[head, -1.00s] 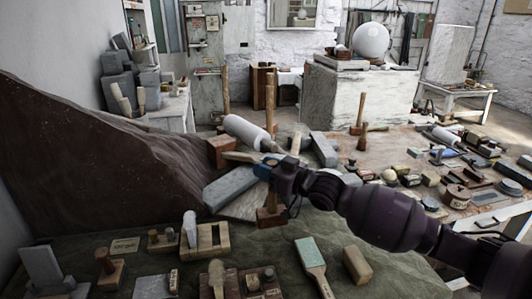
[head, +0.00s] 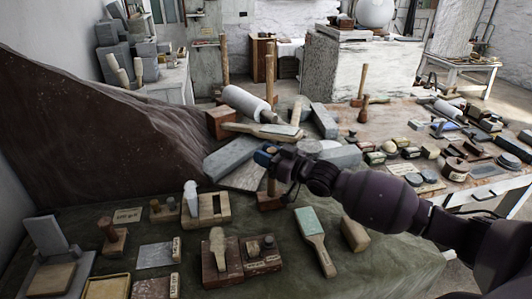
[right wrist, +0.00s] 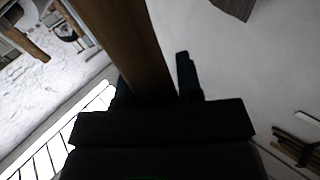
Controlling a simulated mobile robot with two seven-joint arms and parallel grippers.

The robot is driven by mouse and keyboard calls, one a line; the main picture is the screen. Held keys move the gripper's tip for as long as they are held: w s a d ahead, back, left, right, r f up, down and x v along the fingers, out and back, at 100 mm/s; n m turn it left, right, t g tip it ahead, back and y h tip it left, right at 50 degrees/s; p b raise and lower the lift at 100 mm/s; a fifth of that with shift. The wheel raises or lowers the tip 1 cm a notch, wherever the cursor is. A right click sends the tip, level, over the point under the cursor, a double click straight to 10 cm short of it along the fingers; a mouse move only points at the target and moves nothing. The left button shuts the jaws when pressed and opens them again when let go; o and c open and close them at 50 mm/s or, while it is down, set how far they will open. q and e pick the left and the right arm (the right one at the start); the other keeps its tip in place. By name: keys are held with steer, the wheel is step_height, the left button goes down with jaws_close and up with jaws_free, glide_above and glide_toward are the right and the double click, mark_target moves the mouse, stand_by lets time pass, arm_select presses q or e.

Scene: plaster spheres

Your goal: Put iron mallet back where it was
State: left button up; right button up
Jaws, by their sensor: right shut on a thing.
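My right gripper (head: 266,156) is shut around an upright wooden handle, which also shows between the fingers in the right wrist view (right wrist: 131,45). Below the gripper, the handle runs down to a brown, block-like head, which I take to be the iron mallet (head: 270,202). The head is low over the dark green bench cover (head: 180,236); I cannot tell whether it touches. The gripper and forearm hide part of the handle. My left gripper is not in view.
A slotted wooden block (head: 207,211) stands left of the mallet head. A pale green brush (head: 311,230) and a wooden block (head: 355,235) lie to its right. Grey stone slabs (head: 231,158) and a white cylinder (head: 244,102) lie behind. A dark slope (head: 95,140) rises at left.

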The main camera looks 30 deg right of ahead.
steer(key=o, duration=1)
steer(key=v, duration=1.2)
steer(key=shift+r, duration=0.1)
steer(key=shift+s, duration=0.1)
